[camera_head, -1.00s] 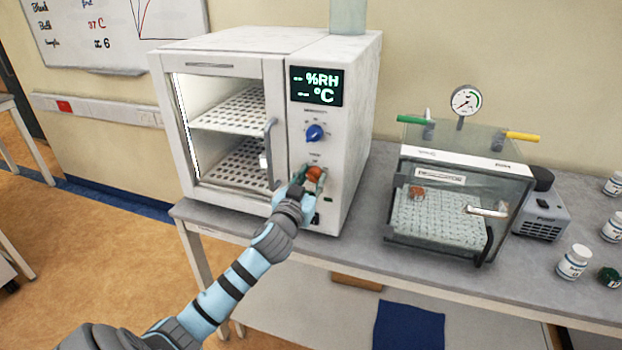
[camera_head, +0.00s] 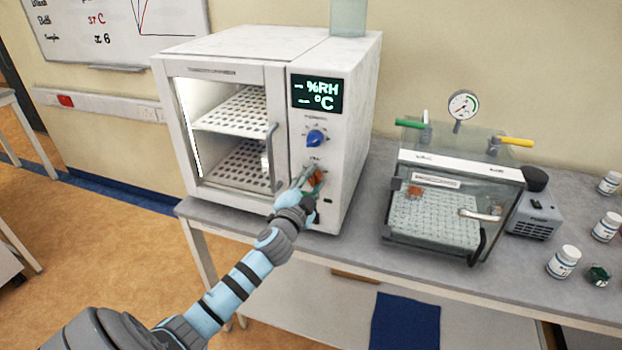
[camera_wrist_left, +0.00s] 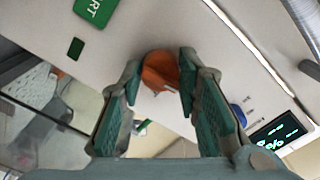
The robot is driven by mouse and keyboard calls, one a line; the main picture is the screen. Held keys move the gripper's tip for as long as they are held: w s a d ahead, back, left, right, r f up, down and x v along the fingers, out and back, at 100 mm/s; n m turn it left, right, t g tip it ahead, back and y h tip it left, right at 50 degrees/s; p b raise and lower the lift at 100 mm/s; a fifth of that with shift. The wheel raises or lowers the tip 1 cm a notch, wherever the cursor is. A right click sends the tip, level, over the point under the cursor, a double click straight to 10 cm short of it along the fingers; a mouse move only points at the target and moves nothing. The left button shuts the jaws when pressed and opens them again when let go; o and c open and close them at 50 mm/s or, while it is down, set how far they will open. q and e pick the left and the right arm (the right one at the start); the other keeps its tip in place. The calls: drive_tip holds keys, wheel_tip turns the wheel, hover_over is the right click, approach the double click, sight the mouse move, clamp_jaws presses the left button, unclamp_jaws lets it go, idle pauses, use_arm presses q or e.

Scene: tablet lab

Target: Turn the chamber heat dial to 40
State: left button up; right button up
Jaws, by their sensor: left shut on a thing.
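The white climate chamber (camera_head: 352,130) stands on the bench with its display (camera_head: 317,92) lit, showing dashes beside %RH and °C. A blue dial (camera_head: 316,138) sits below the display and an orange dial (camera_head: 314,176) sits lower. My left gripper (camera_head: 308,180) is at the orange dial, its fingers on either side of it. In the left wrist view the orange dial (camera_wrist_left: 160,70) sits between the green-padded fingers of the left gripper (camera_wrist_left: 160,82). The wrist view is rolled. The dial's scale numbers are too small to read. My right gripper is not in view.
The chamber's glass door (camera_head: 228,135) with its handle (camera_head: 271,155) is left of the dials. A clear desiccator box (camera_head: 440,222) with a gauge (camera_head: 463,105) stands to the right. White bottles (camera_head: 564,262) stand at the bench's right end.

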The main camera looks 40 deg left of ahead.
use_arm(q)
drive_tip(key=shift+m, duration=0.6)
drive_tip(key=o, duration=1.2)
drive_tip(key=shift+c, duration=0.2)
drive_tip(key=shift+d, duration=0.1)
drive_tip(key=shift+s, duration=0.1)
drive_tip(key=v, duration=1.2)
